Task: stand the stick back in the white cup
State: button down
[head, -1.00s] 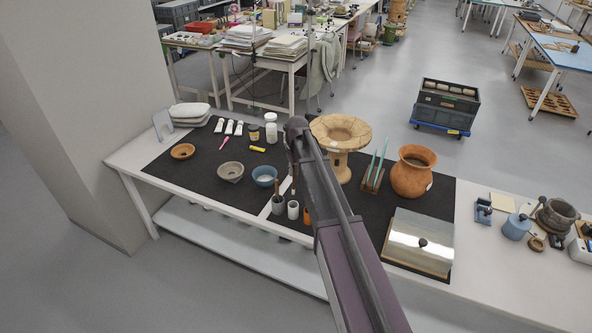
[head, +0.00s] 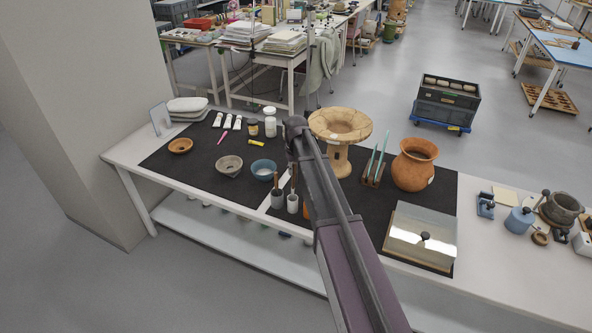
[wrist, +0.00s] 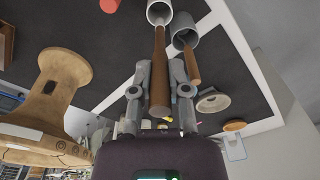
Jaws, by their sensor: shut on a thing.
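My gripper (wrist: 160,72) is shut on a brown wooden stick (wrist: 158,88), one finger on each side of it. The stick's far end meets the mouth of the white cup (wrist: 157,13) in the wrist view; how deep it reaches in I cannot tell. In the head view the white cup (head: 292,204) stands on the dark mat, with the brown stick (head: 293,179) upright above it.
A grey cup (head: 277,200) with another brown stick stands close beside the white cup. An orange cup (head: 306,211) is partly hidden by my arm.

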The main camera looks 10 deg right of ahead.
notch_tip(320, 180, down, 8)
jog(key=b, duration=0.7)
jog(key=shift+b, duration=0.4)
jog(key=shift+f, duration=0.15)
jog(key=c, duration=0.5)
grip_release()
jog(key=shift+c, duration=0.2)
dwell(0.4)
